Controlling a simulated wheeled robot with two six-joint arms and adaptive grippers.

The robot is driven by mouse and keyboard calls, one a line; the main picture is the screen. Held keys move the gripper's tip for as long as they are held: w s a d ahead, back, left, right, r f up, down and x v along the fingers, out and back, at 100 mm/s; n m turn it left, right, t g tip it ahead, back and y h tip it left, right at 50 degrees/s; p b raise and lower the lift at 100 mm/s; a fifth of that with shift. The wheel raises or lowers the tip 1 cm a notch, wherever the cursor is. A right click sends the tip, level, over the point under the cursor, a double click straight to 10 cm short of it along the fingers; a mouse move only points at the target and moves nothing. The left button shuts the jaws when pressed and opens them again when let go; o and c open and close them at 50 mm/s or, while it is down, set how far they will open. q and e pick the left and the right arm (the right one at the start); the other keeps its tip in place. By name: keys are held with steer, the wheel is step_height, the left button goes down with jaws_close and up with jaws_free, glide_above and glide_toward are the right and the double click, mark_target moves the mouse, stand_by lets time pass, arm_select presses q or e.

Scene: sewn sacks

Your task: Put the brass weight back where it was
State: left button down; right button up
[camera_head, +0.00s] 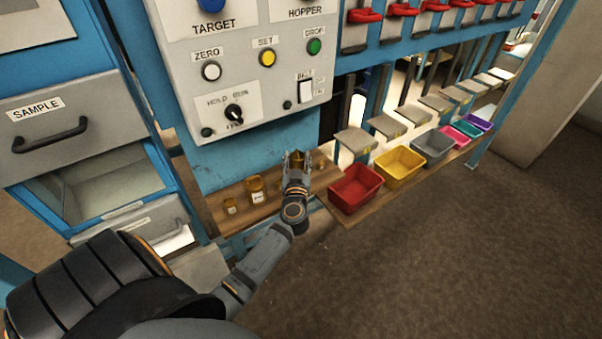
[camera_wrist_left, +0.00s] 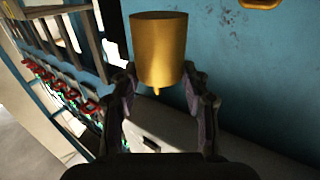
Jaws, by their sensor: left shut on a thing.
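A brass weight (camera_wrist_left: 160,48), a plain gold-coloured cylinder, sits between the two fingers of my left gripper (camera_wrist_left: 163,84) in the left wrist view. The left gripper is shut on it. In the head view, my left gripper (camera_head: 297,158) is over the wooden shelf below the control panel, and the held brass weight (camera_head: 298,161) shows only partly between its fingers. Other brass weights stand on the shelf: a small one (camera_head: 231,206) at the left and a larger one with a white label (camera_head: 257,189) beside it. My right gripper is not in view.
The wooden shelf (camera_head: 215,213) runs along the blue wall (camera_head: 225,150). A red bin (camera_head: 355,188), a yellow bin (camera_head: 399,163) and a grey bin (camera_head: 433,146) stand to the right of my gripper. A grey control panel (camera_head: 250,60) hangs above. An open drawer (camera_head: 115,200) is at the left.

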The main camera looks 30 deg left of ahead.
mark_target(301, 167)
arm_select(q)
steer(key=shift+w+f, duration=0.65)
steer(key=shift+w, duration=0.1)
steer(key=shift+w+f+b, duration=0.15)
steer(key=shift+f+b, duration=0.15)
steer(key=shift+b, duration=0.1)
step_height(301, 167, down, 3)
steer(key=shift+w+d+f+b, duration=0.1)
steer(key=shift+b, duration=0.8)
steer(key=c, duration=1.1)
jaws_free()
steer(key=shift+f, duration=0.15)
steer(key=o, duration=0.4)
steer(key=shift+o, duration=0.2)
steer(key=shift+s, duration=0.2)
